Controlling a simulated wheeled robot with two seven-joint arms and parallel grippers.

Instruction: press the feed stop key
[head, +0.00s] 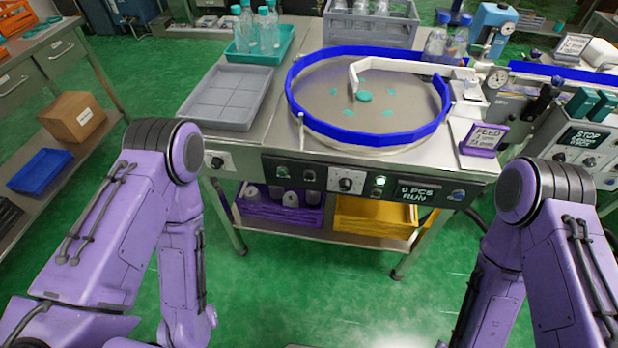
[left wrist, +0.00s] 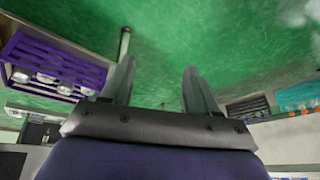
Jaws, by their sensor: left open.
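The feeder's control panel (head: 330,179) runs along the front edge of the table in the head view. It carries small dark keys (head: 283,172) at its left, a white-plated knob (head: 346,181), a green-lit button (head: 380,181) and a display (head: 415,191) reading "0 PCS RUN". I cannot make out which is the feed stop key; the labels are too small. My left gripper (left wrist: 158,66) is open and empty in the left wrist view, with green floor beyond its fingers. Neither gripper shows in the head view; both arms hang bent in front of the table, apart from the panel.
A blue-rimmed round bowl (head: 370,138) with teal pieces sits on the table. A grey tray (head: 226,97) and a teal tray of bottles (head: 284,52) are left. A purple crate (head: 278,209) and yellow bin (head: 372,216) sit below the panel.

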